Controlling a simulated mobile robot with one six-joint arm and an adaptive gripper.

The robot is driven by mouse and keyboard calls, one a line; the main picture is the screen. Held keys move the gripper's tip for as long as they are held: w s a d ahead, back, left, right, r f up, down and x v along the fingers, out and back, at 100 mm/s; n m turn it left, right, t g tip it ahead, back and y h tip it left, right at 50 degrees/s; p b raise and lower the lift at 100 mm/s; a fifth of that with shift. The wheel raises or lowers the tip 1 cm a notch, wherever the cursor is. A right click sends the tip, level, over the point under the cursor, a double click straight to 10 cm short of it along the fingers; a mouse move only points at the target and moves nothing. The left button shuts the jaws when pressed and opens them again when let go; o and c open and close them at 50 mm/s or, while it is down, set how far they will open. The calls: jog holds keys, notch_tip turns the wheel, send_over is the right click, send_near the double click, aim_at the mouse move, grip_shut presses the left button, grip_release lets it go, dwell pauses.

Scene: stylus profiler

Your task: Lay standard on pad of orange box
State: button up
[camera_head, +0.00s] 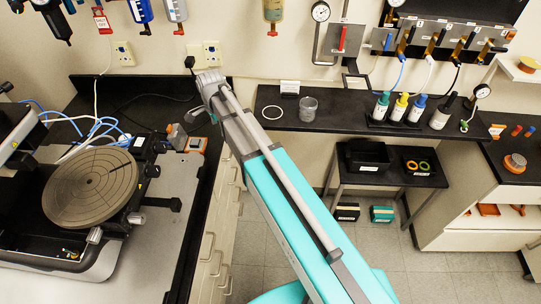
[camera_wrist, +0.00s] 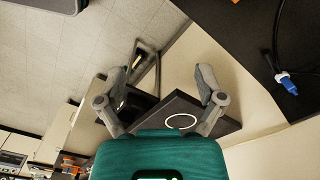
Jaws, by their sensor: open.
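My gripper (camera_wrist: 171,66) is open in the wrist view, its two grey fingers spread apart with nothing between them. In the head view my arm reaches up toward the back of the left bench, and the gripper there is small and partly hidden. A small grey and orange box (camera_head: 196,145) sits on the left bench, right of the profiler's round stage (camera_head: 92,187). Another small grey and orange item (camera_head: 177,137) stands just left of it. I cannot make out the standard or a pad in either view.
The black bench top (camera_head: 345,115) at the back holds a white ring (camera_head: 272,112), a glass beaker (camera_head: 308,109) and several bottles. A low black table (camera_head: 390,178) stands below it. Cables (camera_head: 95,128) lie behind the profiler. Floor (camera_head: 290,240) lies between the benches.

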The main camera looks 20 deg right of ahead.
jog(key=s+d+n, duration=1.3)
jog(key=s+n, duration=0.1)
jog(key=s, duration=0.3)
jog(key=shift+s+d, duration=0.35)
jog(key=shift+c, duration=0.2)
